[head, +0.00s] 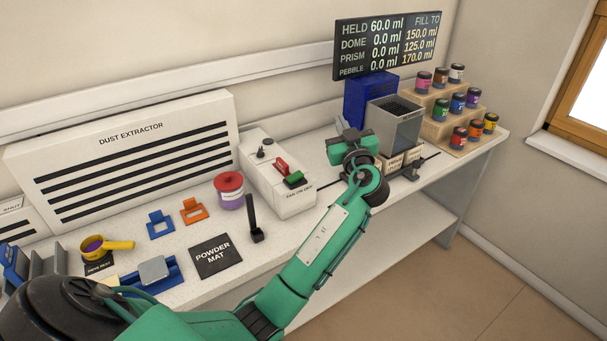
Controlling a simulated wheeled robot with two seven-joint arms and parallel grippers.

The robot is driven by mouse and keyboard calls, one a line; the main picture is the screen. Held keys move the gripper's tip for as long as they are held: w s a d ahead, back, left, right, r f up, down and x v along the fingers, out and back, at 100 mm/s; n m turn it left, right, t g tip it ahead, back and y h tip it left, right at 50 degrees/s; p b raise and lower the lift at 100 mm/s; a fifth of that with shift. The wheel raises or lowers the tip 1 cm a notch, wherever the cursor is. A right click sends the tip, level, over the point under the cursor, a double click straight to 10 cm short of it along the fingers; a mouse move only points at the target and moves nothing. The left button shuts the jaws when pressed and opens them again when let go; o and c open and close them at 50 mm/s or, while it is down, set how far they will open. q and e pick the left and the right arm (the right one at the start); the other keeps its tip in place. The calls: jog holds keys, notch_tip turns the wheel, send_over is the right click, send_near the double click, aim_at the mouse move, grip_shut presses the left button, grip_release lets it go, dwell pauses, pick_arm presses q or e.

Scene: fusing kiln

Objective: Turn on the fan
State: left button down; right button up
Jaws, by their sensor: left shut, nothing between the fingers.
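A white switch box (262,178) stands on the bench beside the dust extractor (135,150), a white cabinet with dark slots. My left gripper (342,124) is shut and empty, right of and beyond the box, near the grey hopper. It is apart from the controls. My right gripper is out of view.
A grey hopper (398,125) and blue box (365,102) stand behind my left wrist, under a readout screen (388,45). Jars fill a stepped rack (440,130).

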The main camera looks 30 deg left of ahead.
pick_arm(q)
jog(key=s+f+n+g, duration=0.2)
jog(key=s+f+g, duration=0.1)
jog(key=f, duration=0.2)
jog(key=s+a+f+n+g+h, duration=0.1)
jog(key=s+f+n+g, duration=0.1)
jog(key=f, duration=0.4)
jog(key=s+g, duration=0.1)
jog(key=g, duration=0.1)
jog(key=shift+s+a+f+g, duration=0.2)
jog(key=shift+s+a+g, duration=0.05)
jog(key=shift+s+g, duration=0.1)
jog(key=shift+w+a, duration=0.1)
jog(key=shift+a, duration=0.05)
jog(key=p, duration=0.4)
send_over(295, 177)
jog(key=d, duration=0.3)
jog(key=f, duration=0.2)
jog(key=shift+w+a+f+p, duration=0.15)
jog(key=shift+f+p, duration=0.35)
jog(key=shift+f, duration=0.6)
jog(key=shift+w+a+f+p, duration=0.15)
jog(key=shift+f+p, duration=0.35)
jog(key=shift+f, duration=0.55)
jog(key=shift+d, duration=0.1)
